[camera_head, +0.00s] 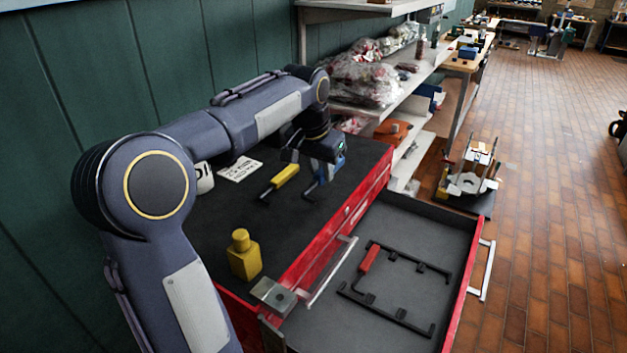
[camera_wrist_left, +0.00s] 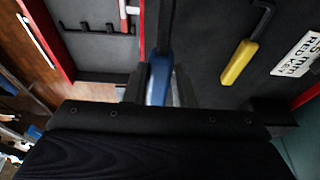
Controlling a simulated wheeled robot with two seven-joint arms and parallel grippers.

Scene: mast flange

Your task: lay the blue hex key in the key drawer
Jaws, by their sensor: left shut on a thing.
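The blue hex key (camera_head: 322,177) has a blue handle and a dark shaft. My left gripper (camera_head: 318,162) is shut on its handle, above the dark top of the red tool chest. In the left wrist view the blue handle (camera_wrist_left: 158,80) sits between the two fingers. I cannot tell whether the key touches the chest top. The key drawer (camera_head: 460,238) is pulled open to the right of the chest top and lower. Inside it a red-handled hex key (camera_head: 369,258) lies by black holders. My right gripper is not in view.
A yellow hex key (camera_head: 285,175) lies left of the gripper, near a white label card (camera_head: 240,169). A yellow bottle-shaped object (camera_head: 243,255) stands on the chest top. A grey metal block (camera_head: 272,294) is at the near corner. Shelves with bagged goods (camera_head: 365,75) stand behind.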

